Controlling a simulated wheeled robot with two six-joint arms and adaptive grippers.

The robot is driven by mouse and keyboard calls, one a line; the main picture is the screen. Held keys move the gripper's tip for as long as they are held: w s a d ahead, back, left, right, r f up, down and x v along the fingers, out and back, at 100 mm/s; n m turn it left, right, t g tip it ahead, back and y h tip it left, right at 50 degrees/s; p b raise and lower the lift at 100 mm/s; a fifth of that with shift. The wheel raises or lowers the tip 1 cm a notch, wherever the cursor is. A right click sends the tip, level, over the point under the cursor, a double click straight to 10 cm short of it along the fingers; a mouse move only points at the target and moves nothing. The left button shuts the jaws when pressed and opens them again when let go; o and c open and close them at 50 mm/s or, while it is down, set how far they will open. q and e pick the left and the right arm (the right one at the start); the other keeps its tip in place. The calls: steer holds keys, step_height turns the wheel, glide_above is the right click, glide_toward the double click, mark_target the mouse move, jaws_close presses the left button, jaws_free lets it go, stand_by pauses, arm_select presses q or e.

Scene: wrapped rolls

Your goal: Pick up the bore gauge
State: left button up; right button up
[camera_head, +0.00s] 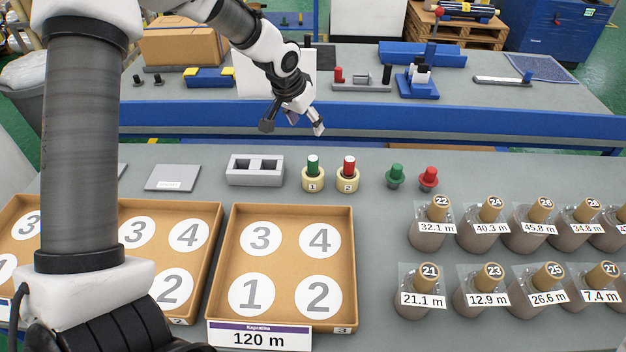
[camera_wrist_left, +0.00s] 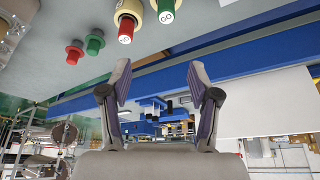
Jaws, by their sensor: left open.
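No thing is labelled as the bore gauge. Two cream ring holders stand on the grey table in the head view: holder 1 with a green-capped piece (camera_head: 313,165) and holder 2 with a red-capped piece (camera_head: 348,165). To their right stand a loose green plug (camera_head: 396,174) and a loose red plug (camera_head: 428,177). My left gripper (camera_head: 293,127) is open and empty, above and behind the holders. In the left wrist view its fingers (camera_wrist_left: 158,70) are apart, with the red cap (camera_wrist_left: 125,32) and green plug (camera_wrist_left: 95,43) at the top. My right gripper is out of view.
A grey two-hole block (camera_head: 255,170) stands left of the holders. Numbered trays (camera_head: 280,213) lie in front, and several labelled wrapped rolls (camera_head: 480,235) stand at the right. A second bench (camera_head: 480,103) with blue fixtures is behind. The table between holders and tray is clear.

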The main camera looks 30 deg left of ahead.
arm_select(q)
steer(key=b, duration=0.8)
glide_toward(312, 159)
steer(key=x, duration=0.4)
steer(key=shift+s+f, duration=0.2)
steer(key=shift+f, duration=0.2)
steer(key=shift+w+d+f+p, duration=0.15)
steer(key=shift+f+p, duration=0.25)
steer(key=shift+p, duration=0.15)
steer(key=x, duration=0.3)
steer(key=p+x, duration=0.1)
steer(key=x, duration=0.2)
steer(key=shift+w, duration=0.35)
steer(key=shift+r, duration=0.1)
jaws_close()
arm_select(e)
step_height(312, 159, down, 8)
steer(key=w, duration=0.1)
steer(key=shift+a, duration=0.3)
